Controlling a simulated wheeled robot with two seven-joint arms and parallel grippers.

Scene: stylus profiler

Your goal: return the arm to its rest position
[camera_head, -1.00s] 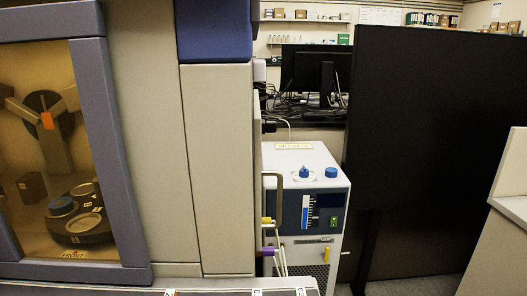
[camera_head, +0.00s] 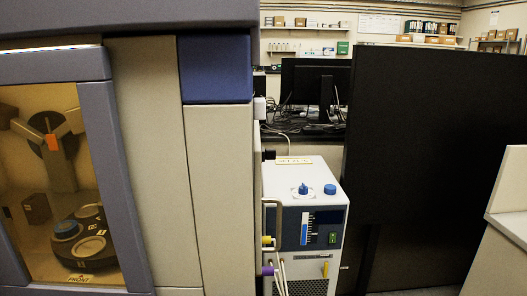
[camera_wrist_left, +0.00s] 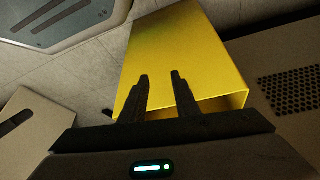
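My left gripper (camera_wrist_left: 160,95) shows in the left wrist view, with its two dark fingers apart and nothing between them. The fingers show in front of a yellow box-like object (camera_wrist_left: 185,55); I cannot tell whether they touch it. Neither gripper shows in the head view. My right gripper is in no frame.
The large cabinet (camera_head: 148,170) with an amber window (camera_head: 50,130) fills the left of the head view. A white unit with blue knobs (camera_head: 300,210) stands beside it. A black panel (camera_head: 430,150) is on the right. A monitor (camera_head: 315,85) stands behind.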

